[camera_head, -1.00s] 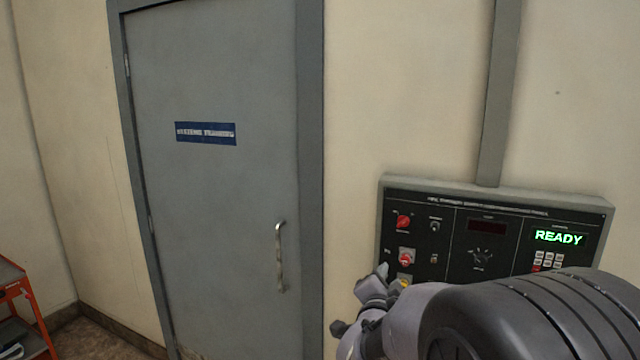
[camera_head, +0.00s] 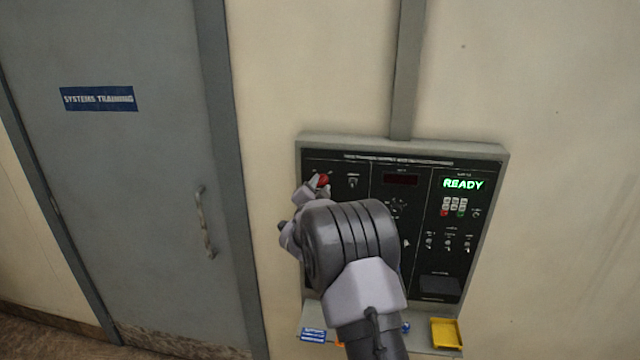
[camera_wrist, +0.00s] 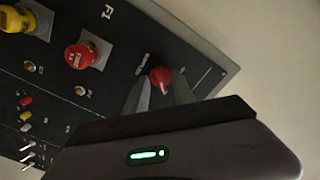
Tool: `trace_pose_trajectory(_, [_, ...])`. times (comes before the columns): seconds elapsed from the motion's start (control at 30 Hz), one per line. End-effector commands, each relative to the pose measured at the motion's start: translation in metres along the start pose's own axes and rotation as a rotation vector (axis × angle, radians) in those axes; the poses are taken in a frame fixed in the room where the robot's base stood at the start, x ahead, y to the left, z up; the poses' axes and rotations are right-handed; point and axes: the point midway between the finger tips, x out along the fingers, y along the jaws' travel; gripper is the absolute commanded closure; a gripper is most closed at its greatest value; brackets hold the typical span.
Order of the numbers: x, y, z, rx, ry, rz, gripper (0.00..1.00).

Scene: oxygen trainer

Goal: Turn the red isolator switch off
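The red isolator switch (camera_head: 323,180) is a round red knob at the upper left of the dark control panel (camera_head: 418,277). In the wrist view the red knob (camera_wrist: 161,76) shows between the tips of my gripper (camera_wrist: 160,90). The two grey fingers stand apart, one on each side of it. Whether they touch the knob is not clear. In the head view my gripper (camera_head: 313,187) is at the knob, and my arm covers the panel's lower left.
A red push button (camera_wrist: 80,57) and a yellow knob (camera_wrist: 22,20) sit beside the switch in the wrist view. A green READY display (camera_head: 463,184) is at the panel's upper right. A yellow tray (camera_head: 446,333) lies on the ledge below. A grey door (camera_head: 110,200) is left.

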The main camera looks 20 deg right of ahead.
Motion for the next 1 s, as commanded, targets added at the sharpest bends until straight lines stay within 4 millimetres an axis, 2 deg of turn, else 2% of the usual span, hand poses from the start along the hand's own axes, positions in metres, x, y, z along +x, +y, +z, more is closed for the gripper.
trace_pose_trajectory(0.27, [0.0032,0.0002,-0.0001,0.0,0.0,0.0,0.69])
trace_pose_trajectory(0.43, [0.003,0.0001,-0.0001,0.0,0.0,0.0,0.99])
trace_pose_trajectory(0.47, [0.0029,0.0001,-0.0001,0.0,0.0,0.0,1.0])
trace_pose_trajectory(0.77, [0.0028,0.0003,0.0001,-0.008,0.0,0.0,1.0])
trace_pose_trajectory(1.0, [0.0028,0.0017,0.0013,-0.097,0.0,0.0,1.0])
